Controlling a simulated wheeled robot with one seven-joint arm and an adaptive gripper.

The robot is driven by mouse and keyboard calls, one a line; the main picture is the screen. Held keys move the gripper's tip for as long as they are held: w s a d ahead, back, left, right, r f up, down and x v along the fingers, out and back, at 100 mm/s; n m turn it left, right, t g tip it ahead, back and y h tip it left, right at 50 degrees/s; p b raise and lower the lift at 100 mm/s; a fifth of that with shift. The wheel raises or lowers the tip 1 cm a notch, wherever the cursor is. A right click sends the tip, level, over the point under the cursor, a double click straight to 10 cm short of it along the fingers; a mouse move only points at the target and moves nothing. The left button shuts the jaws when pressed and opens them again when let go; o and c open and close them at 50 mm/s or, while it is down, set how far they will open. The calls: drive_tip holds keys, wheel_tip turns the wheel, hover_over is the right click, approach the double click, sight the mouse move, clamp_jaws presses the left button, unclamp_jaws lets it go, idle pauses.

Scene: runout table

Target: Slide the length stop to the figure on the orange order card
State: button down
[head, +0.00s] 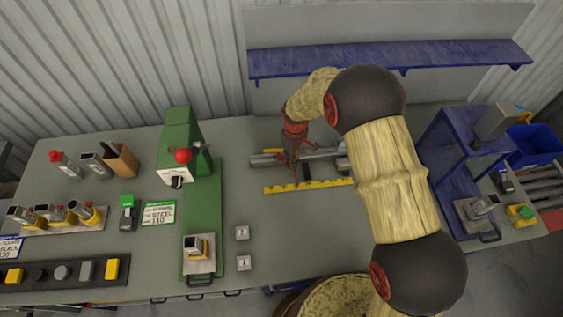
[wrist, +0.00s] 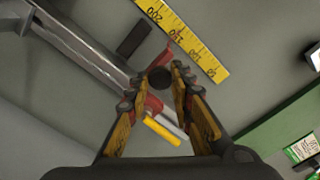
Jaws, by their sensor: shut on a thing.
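My gripper (head: 292,168) is over the rail (head: 325,154) at the back middle of the table. In the wrist view my gripper (wrist: 154,86) has its two fingers closed about the dark round knob (wrist: 160,77) of the red length stop (wrist: 153,104). The stop's red pointer (wrist: 167,53) reaches toward the yellow scale (wrist: 200,50), close to a figure that looks like 150. The scale also shows in the head view (head: 300,187). I cannot make out an orange order card; a green-edged card (head: 158,212) reads steel and 110, and a blue-edged card (head: 10,248) is cut off.
A green press (head: 203,215) stands left of the rail. A blue shelf (head: 390,58) runs along the back wall. The table in front of the scale is mostly clear.

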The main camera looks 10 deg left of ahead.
drive_tip(key=shift+w+d, duration=0.25)
drive_tip(key=shift+d, duration=0.55)
drive_tip(key=c, duration=1.5)
unclamp_jaws()
drive_tip(key=shift+c, duration=0.2)
drive_tip(key=shift+r, duration=0.1)
wheel_tip(320, 180, up, 12)
